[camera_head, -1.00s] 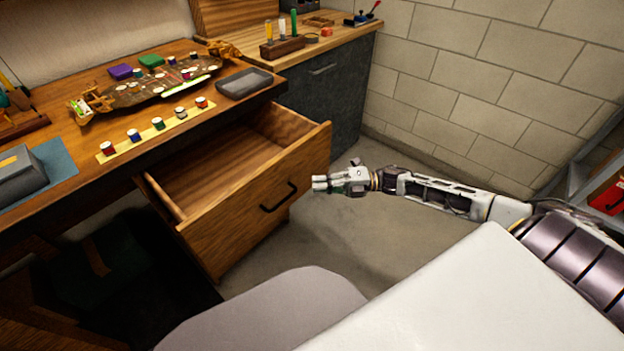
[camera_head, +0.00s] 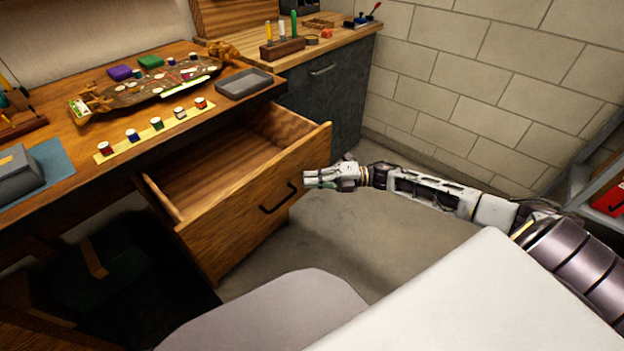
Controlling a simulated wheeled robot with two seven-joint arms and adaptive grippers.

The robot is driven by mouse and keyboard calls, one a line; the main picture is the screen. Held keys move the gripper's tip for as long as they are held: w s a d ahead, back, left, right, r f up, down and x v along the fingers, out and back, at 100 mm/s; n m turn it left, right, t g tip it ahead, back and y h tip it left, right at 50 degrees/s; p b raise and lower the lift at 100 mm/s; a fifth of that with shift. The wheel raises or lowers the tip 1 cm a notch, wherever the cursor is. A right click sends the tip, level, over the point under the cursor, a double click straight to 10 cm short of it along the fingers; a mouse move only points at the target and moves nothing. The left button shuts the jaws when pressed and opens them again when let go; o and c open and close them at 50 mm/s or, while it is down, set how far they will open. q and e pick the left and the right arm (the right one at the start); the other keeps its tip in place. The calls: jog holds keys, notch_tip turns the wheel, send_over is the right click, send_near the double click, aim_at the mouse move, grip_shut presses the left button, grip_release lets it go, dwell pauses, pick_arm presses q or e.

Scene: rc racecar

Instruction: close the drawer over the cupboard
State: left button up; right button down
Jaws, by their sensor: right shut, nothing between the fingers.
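The wooden drawer (camera_head: 240,213) stands pulled out under the desk, and its inside is empty where I can see it. Its front carries a dark bar handle (camera_head: 279,198). The cupboard part below the drawer is in dark shadow and hard to make out. My right gripper (camera_head: 308,179) is shut and empty. Its fingertips point left at the drawer front, just right of the handle and very close to the wood; I cannot tell whether they touch. My left gripper is not in view.
A dark cabinet (camera_head: 325,95) stands behind the drawer. A red box (camera_head: 610,198) sits on a shelf at right. The floor right of the drawer is clear.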

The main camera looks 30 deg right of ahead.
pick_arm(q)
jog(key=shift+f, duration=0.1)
pick_arm(e)
jog(key=shift+w, duration=0.1)
